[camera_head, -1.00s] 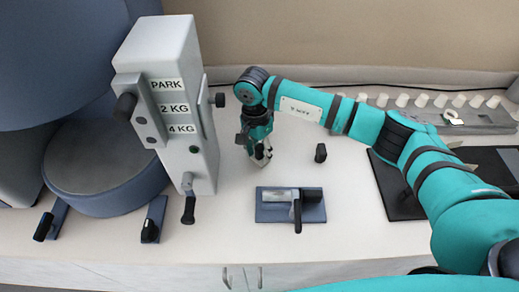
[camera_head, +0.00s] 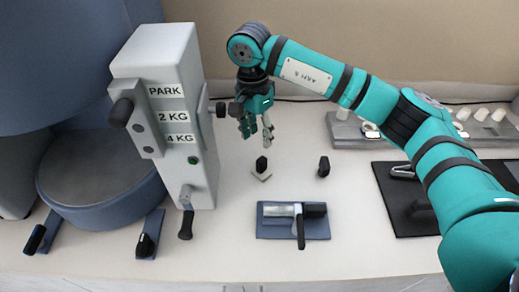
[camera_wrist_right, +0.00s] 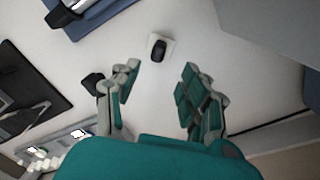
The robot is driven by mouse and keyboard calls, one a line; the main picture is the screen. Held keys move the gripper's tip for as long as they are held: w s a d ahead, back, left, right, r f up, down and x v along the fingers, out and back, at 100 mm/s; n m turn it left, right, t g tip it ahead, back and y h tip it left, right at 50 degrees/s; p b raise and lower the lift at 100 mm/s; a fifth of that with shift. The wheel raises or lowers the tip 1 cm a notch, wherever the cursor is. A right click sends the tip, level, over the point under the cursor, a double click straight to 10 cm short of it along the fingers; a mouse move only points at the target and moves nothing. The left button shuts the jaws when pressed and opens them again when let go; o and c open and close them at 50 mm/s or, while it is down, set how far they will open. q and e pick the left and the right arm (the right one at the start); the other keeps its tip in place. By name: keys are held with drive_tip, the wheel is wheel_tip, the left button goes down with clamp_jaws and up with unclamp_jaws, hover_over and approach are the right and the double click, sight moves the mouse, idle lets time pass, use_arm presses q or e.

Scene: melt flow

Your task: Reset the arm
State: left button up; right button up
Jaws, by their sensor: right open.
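My right arm reaches in from the right in the head view. Its right gripper (camera_head: 257,137) is open and empty, raised above the white counter beside the grey machine. In the wrist view the two fingers of the gripper (camera_wrist_right: 160,80) stand apart with nothing between them. A small black knob on a pale square base (camera_head: 262,168) stands on the counter below the fingers, apart from them. The same knob shows beyond the fingertips in the wrist view (camera_wrist_right: 158,50). My left gripper is not in view.
The grey machine (camera_head: 190,100), labelled PARK, 2 KG and 4 KG, stands close left of the gripper. A blue-based fixture (camera_head: 275,230) lies in front. A second black knob (camera_head: 324,167), a black mat (camera_head: 400,205) and a grey rack (camera_head: 350,130) are to the right.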

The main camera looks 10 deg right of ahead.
drive_tip(key=shift+r, duration=0.55)
